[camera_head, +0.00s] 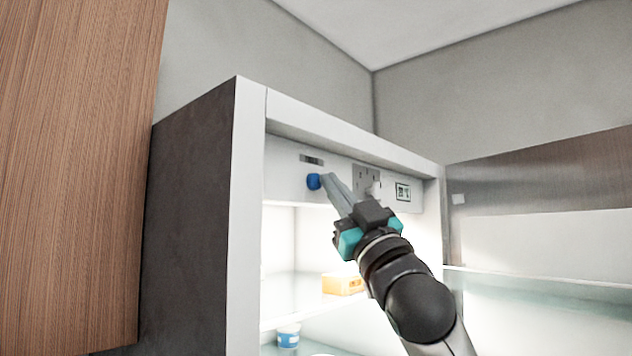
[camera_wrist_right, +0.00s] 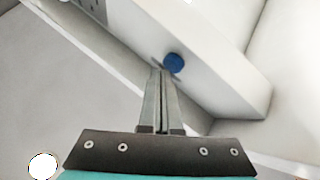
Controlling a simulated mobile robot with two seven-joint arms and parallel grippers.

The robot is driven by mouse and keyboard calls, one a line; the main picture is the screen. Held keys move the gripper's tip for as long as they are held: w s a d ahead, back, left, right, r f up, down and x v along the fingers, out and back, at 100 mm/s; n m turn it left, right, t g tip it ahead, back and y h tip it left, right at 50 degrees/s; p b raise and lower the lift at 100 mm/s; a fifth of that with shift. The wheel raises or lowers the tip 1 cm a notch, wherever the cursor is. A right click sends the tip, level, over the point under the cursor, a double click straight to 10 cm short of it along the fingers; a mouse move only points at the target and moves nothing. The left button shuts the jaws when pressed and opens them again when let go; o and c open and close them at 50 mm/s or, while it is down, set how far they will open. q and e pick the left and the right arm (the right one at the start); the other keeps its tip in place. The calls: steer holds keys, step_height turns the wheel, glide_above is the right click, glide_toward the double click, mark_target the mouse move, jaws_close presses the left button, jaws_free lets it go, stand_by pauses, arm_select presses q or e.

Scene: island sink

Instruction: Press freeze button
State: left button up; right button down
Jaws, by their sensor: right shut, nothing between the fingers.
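A round blue button (camera_head: 313,181) sits on the white control panel (camera_head: 285,172) inside the top of the open fridge. My right gripper (camera_head: 326,178) is shut and empty, with its fingertips right beside the blue button, on its right side in the head view. In the right wrist view the blue button (camera_wrist_right: 174,62) shows just beyond and slightly right of the closed fingertips (camera_wrist_right: 161,72). I cannot tell whether the fingertips touch the button or the panel. No label naming the button is readable. My left gripper is not in view.
The panel also carries a small display (camera_head: 403,192) and a grey plate with slots (camera_head: 367,178). Below are glass shelves with a yellow-orange box (camera_head: 342,284) and a blue-and-white cup (camera_head: 288,336). The open door (camera_head: 540,240) is at right, a wooden panel (camera_head: 75,170) at left.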

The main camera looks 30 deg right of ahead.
stand_by(0.5)
steer(key=shift+w+a, duration=0.15)
steer(key=shift+w, duration=0.25)
steer(key=shift+y, duration=0.3)
steer(key=shift+s, duration=0.4)
steer(key=s+d+b, duration=0.1)
steer(key=s+d, duration=0.1)
steer(key=s, duration=0.3)
steer(key=shift+s+d, duration=0.3)
steer(key=shift+w+f, duration=0.1)
